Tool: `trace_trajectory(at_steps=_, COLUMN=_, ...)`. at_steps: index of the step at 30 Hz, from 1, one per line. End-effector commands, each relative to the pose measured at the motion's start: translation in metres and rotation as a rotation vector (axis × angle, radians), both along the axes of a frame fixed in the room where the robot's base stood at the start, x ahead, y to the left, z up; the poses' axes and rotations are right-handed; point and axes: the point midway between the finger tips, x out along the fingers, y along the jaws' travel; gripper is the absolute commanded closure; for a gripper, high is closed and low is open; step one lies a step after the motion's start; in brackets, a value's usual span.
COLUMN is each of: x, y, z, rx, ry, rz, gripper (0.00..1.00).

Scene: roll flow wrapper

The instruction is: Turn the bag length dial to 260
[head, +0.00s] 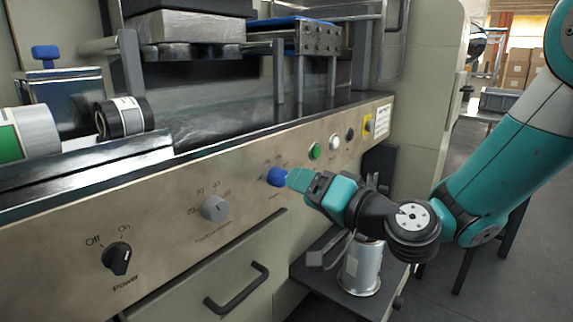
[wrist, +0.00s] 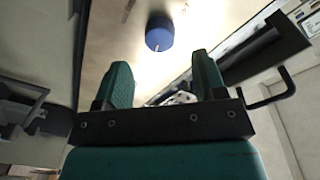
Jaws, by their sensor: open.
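A blue dial (head: 277,176) sits on the machine's front panel, with small print around it that I cannot read. A grey dial (head: 215,208) with numbers around it sits further left, its caption also too small to read surely. My gripper (head: 298,180) points at the blue dial from the right, and its fingertips overlap the dial's right edge in the head view. In the wrist view the blue dial (wrist: 159,33) lies beyond the open, empty fingers (wrist: 161,62), roughly centred between them and not gripped. A pale mark shows on the dial's lower rim there.
A black power knob (head: 117,258) is at the panel's left. Green (head: 315,151), white (head: 334,142) and black (head: 350,134) buttons line up to the right of the blue dial. A drawer handle (head: 238,288) juts out below, and a metal can (head: 361,268) stands under my gripper.

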Motion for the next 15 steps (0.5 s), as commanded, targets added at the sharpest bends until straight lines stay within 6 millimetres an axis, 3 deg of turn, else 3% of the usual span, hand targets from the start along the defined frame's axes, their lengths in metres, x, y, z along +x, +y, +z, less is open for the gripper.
trace_trajectory(at_steps=6, x=0.025, y=0.028, z=0.002, rx=-0.001, ry=-0.001, rz=0.003, gripper=0.36)
trace_trajectory(at_steps=15, x=0.036, y=0.038, z=0.0, rx=0.001, ry=0.001, rz=0.0, gripper=0.36)
